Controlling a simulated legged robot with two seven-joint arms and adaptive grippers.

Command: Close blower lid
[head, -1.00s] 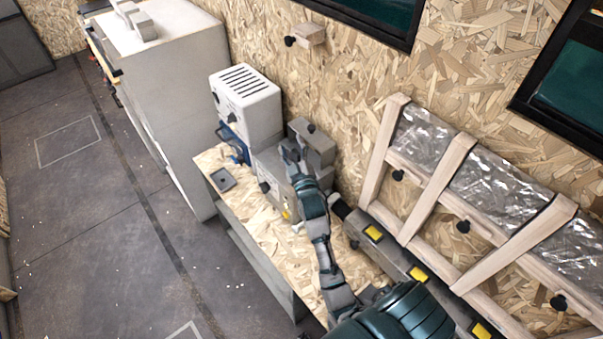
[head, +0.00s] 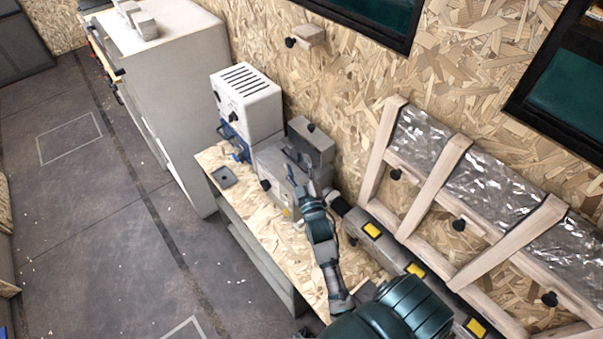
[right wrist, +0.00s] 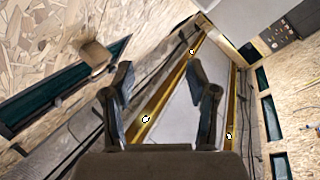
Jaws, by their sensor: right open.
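The grey blower (head: 271,165) stands on the wooden bench against the chipboard wall. Its lid seems to be the raised grey panel with a dark knob (head: 318,144) at its back; its exact angle is hard to tell. My right gripper (head: 292,158) is open and empty, in front of the raised panel and over the blower body, part of which it hides. I cannot tell whether it touches the panel. In the right wrist view its two fingers (right wrist: 162,98) stand wide apart with nothing between them. My left gripper is not in view.
A white slotted box (head: 247,103) stands left of the blower. A small dark plate (head: 223,177) lies on the bench (head: 262,222). A wooden frame with foil panels (head: 455,160) leans at right. A tall grey cabinet (head: 165,75) stands left; the floor beside it is open.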

